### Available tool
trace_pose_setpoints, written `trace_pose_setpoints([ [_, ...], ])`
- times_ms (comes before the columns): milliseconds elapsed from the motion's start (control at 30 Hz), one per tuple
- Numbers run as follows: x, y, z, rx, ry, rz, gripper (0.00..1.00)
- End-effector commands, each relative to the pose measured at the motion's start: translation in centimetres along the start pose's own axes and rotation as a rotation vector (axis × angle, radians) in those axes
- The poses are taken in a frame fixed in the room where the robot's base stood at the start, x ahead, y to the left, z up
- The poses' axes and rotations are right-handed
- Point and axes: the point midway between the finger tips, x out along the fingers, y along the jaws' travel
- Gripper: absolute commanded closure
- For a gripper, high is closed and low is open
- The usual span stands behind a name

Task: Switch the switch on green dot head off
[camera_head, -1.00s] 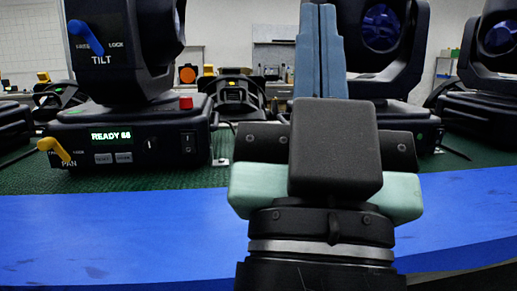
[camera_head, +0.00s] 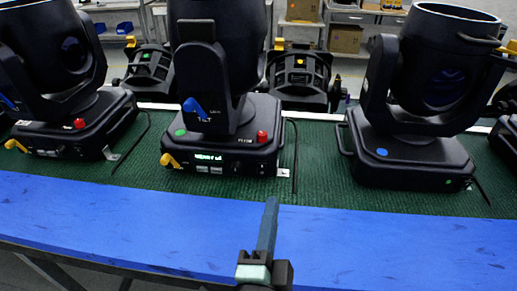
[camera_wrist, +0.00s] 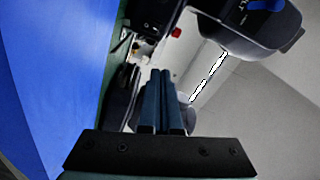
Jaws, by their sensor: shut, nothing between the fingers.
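The green dot head (camera_head: 219,110) stands on the green-covered table, left of centre in the head view. A green dot (camera_head: 180,132) marks its base. Its front panel has a lit display (camera_head: 208,157) reading READY, small buttons, and a dark switch (camera_head: 263,167) at the right end. The switch's rocker position is too small to tell. My gripper (camera_head: 271,203) is shut and empty, in front of the table and below and slightly right of that panel, apart from it. Its closed fingers also show in the wrist view (camera_wrist: 161,74); the switch is not clear there.
A blue dot head (camera_head: 420,130) stands to the right, and another dark head (camera_head: 70,110) to the left. A yellow lever (camera_head: 170,161) and red knob (camera_head: 262,137) stick out on the green dot head. Black cables lie between the heads. The blue table edge (camera_head: 150,225) is clear.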

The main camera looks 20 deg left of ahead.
Motion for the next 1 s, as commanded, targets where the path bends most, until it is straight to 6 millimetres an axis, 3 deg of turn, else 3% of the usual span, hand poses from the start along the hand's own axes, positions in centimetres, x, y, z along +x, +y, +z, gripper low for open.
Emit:
trace_pose_setpoints([
  [33, -0.9, -0.9, 0.5, 0.065, -0.026, 0.039, 1.00],
  [200, -3.3, 0.2, 2.6, 0.238, -0.066, 0.120, 1.00],
  [400, -4.5, 0.9, 3.6, 0.318, -0.079, 0.156, 1.00],
  [767, -4.3, 1.1, 3.6, 0.320, -0.078, 0.155, 1.00],
  [1000, -2.3, 1.2, 3.7, 0.318, -0.078, 0.152, 1.00],
])
